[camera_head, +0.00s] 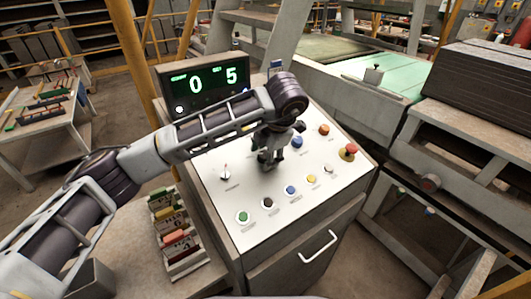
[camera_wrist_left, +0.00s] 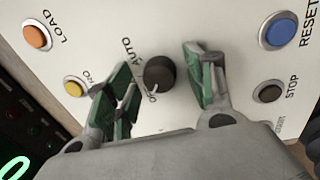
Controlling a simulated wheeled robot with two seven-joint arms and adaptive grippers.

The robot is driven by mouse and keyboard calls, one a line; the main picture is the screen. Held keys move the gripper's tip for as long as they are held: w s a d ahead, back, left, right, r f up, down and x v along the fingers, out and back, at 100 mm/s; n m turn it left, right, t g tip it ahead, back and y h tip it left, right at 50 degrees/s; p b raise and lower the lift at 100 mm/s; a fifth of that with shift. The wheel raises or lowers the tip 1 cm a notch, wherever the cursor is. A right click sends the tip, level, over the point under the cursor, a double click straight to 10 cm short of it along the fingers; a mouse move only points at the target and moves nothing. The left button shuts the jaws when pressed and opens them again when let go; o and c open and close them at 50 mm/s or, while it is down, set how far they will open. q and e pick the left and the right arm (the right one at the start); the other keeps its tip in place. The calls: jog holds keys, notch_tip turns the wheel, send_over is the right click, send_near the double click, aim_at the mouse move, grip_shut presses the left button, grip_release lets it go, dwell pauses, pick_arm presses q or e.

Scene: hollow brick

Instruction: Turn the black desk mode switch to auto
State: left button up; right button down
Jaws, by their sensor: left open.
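The black mode switch (camera_wrist_left: 160,72) is a round knob on the white panel in the left wrist view. The word AUTO is printed at its upper left. A pale pointer mark on the knob's lower edge faces a partly hidden label that seems to start with "OF". My left gripper (camera_wrist_left: 160,88) is open, with one green-padded finger on each side of the knob; gaps show between knob and pads. In the head view my left gripper (camera_head: 268,160) points down at the middle of the panel and hides the switch. My right gripper is not in view.
The white desk top (camera_head: 325,174) carries several coloured buttons and a red mushroom button (camera_head: 348,151). A small lever switch (camera_head: 225,174) stands left of my gripper. A display (camera_head: 205,82) reading 0 and 5 rises behind. A rack of coloured cards (camera_head: 176,238) stands at the left.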

pick_arm(q)
jog(key=c, duration=1)
